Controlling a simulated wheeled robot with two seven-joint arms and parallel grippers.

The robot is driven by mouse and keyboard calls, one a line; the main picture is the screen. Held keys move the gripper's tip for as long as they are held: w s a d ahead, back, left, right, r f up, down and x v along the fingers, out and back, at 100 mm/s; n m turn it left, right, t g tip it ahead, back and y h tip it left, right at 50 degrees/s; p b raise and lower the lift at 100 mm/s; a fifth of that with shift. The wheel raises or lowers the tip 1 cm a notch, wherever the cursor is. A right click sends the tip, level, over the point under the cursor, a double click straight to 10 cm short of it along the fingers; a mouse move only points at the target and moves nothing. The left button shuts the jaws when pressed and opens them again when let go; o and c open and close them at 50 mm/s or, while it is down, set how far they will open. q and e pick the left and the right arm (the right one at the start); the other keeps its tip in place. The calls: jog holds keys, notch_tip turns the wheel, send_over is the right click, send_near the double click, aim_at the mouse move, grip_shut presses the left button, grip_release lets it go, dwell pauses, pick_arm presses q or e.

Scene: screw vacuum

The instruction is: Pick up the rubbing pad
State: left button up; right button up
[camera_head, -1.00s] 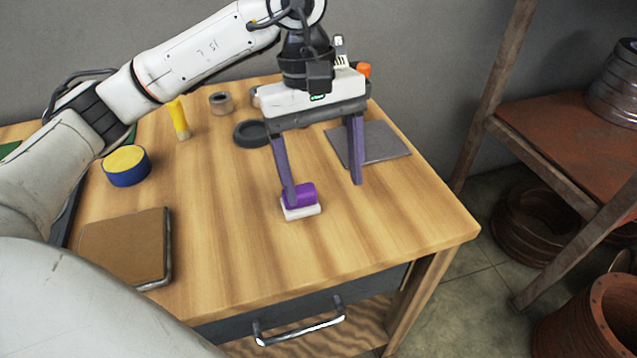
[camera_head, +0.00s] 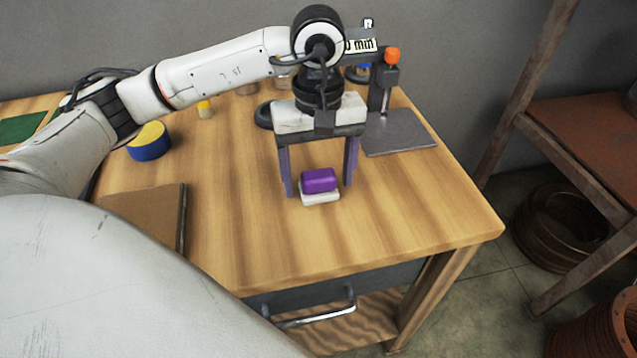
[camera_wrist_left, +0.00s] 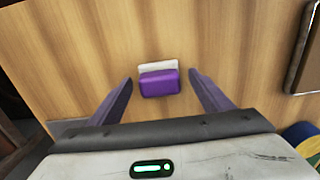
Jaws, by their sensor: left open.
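The rubbing pad (camera_head: 319,181) is a small block with a purple top and a white base (camera_head: 321,198), lying on the wooden table. It also shows in the left wrist view (camera_wrist_left: 159,83), ahead of and between the fingertips. My left gripper (camera_head: 318,190) is open, with one purple finger on each side of the pad and a gap to each. In the left wrist view the gripper (camera_wrist_left: 160,82) holds nothing. I cannot tell how far the fingertips are above the table. My right gripper is not in view.
A brown book-like case (camera_head: 150,214) lies at the left and a blue and yellow round tin (camera_head: 149,142) behind it. A grey stand with a flat plate (camera_head: 400,134) stands behind right. The table front is clear above a drawer handle (camera_head: 315,312).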

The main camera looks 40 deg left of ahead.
pick_arm(q)
jog(key=shift+f, duration=0.1)
jog(key=shift+c, duration=0.2)
jog(key=c, duration=1.1)
